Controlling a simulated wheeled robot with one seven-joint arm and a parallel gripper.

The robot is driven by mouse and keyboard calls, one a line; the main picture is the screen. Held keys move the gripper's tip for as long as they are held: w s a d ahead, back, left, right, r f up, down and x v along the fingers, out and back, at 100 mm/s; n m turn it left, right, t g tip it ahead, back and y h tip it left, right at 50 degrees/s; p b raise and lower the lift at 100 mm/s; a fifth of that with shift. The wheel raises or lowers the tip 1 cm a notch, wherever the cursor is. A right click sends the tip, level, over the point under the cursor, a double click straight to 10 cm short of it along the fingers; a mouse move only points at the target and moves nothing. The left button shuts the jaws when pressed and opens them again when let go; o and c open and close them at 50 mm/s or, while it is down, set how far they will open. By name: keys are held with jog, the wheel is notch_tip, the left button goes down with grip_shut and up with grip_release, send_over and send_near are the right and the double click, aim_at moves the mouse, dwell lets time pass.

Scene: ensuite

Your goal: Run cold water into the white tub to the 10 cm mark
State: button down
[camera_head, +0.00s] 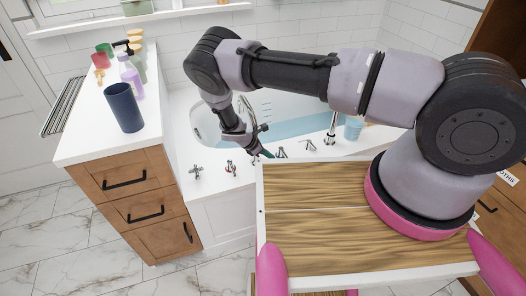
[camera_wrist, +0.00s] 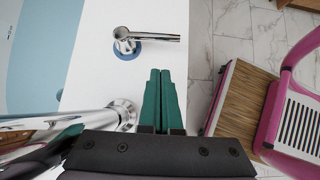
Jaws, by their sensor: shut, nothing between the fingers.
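The white tub (camera_head: 205,112) is set in a white surround, with pale blue water (camera_head: 300,126) in it. Small level marks (camera_head: 266,108) show on its inner wall, too small to read. My gripper (camera_head: 266,154) is over the tub's front deck; its green fingers (camera_wrist: 160,74) are shut and empty. In the wrist view, a chrome lever tap with a blue ring (camera_wrist: 128,46) stands on the deck just beyond and left of the fingertips, apart from them in the picture. A cross-handled tap (camera_head: 195,173) and a red-ringed tap (camera_head: 231,168) stand further left.
A chrome spout (camera_head: 332,125) rises near a light blue cup (camera_head: 353,128). More chrome handles (camera_head: 308,144) line the deck. A white-topped cabinet (camera_head: 90,130) at left bears a dark blue tumbler (camera_head: 124,107) and several bottles. Marble floor (camera_head: 90,245) is open at lower left.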

aim_at(285, 155)
jog(key=shift+w+d+f, duration=0.2)
jog(key=shift+d, duration=0.45)
jog(key=shift+w+d+f, duration=0.15)
jog(key=shift+w+d, duration=0.1)
jog(key=shift+d, duration=0.45)
jog(key=shift+w+d+f, duration=0.2)
jog(key=shift+d, duration=0.45)
jog(key=d+n+t, duration=0.1)
jog(key=n, duration=0.1)
jog(key=shift+s+d+n+t+y, duration=0.15)
jog(key=shift+d+n+t+y, duration=0.15)
jog(key=shift+d+t, duration=0.1)
jog(key=shift+d, duration=0.4)
jog(key=a, duration=0.1)
jog(key=s+a+r, duration=0.1)
jog(key=s+a, duration=0.1)
jog(key=a, duration=0.1)
jog(key=shift+s+r, duration=0.2)
jog(key=shift+s, duration=0.05)
jog(key=v, duration=0.9)
jog(key=shift+s+d, duration=0.2)
jog(key=shift+d, duration=0.05)
